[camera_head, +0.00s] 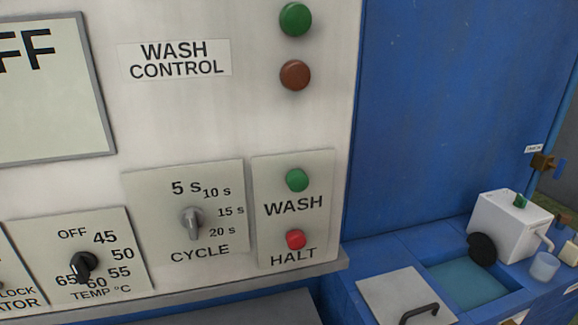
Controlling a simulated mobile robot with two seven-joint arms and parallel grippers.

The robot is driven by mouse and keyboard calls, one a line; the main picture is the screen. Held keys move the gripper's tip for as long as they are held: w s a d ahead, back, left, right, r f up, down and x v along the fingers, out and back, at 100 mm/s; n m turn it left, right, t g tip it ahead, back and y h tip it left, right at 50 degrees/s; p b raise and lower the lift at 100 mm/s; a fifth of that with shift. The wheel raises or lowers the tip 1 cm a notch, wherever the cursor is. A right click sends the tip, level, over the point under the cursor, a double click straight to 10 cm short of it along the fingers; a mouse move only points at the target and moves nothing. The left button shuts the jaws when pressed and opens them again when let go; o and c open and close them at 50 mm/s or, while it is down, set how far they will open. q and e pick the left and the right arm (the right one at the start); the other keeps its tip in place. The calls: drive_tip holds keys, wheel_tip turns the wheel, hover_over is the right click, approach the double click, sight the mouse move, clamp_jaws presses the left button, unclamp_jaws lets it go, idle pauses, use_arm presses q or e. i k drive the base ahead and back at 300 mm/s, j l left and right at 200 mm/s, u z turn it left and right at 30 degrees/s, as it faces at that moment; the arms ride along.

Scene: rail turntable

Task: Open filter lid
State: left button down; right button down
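A pale grey square lid (393,292) with a black bar handle (419,312) lies flat on the blue counter at the lower right. It looks like the filter lid, but no readable label confirms this. Its near edge is cut off by the bottom of the picture. Right beside it is a recessed basin (468,287) with teal liquid or a teal floor. Neither of my grippers is in view.
A white control panel (90,125) with buttons and knobs fills the left. A ledge (215,303) juts below it. A blue wall (440,110) stands behind the counter. A white box (508,228), black disc (482,249) and clear cup (544,266) stand by the basin.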

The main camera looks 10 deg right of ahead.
sight(402, 297)
drive_tip(key=z, duration=1.35)
